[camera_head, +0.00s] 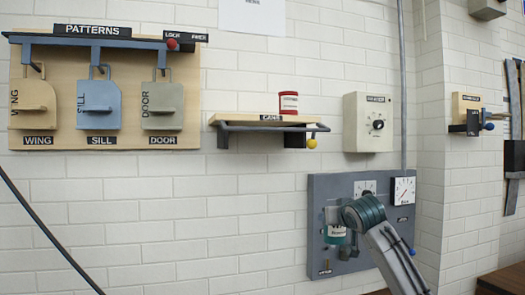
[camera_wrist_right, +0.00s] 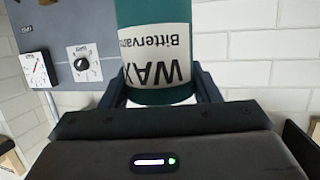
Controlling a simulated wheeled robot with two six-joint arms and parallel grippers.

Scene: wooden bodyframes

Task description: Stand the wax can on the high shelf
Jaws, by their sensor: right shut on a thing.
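The wax can (camera_wrist_right: 157,55) is teal with a white label reading WAX, upside down in the right wrist view. My right gripper (camera_wrist_right: 163,85) is shut on it, one finger on each side. In the head view the can (camera_head: 336,238) is small, in front of the grey gauge panel and partly hidden by my right arm. The shelf (camera_head: 233,120), labelled CANS, is a wooden board on a dark bracket on the wall, higher than the can and to its left. A red and white can (camera_head: 289,102) stands on its right part. My left gripper is not in view.
The left and middle of the shelf are bare. A yellow knob (camera_head: 311,144) sits under its right end. A beige box with a dial (camera_head: 368,122) hangs right of the shelf. The patterns rack (camera_head: 104,90) is at the left. The grey panel (camera_head: 325,190) carries gauges.

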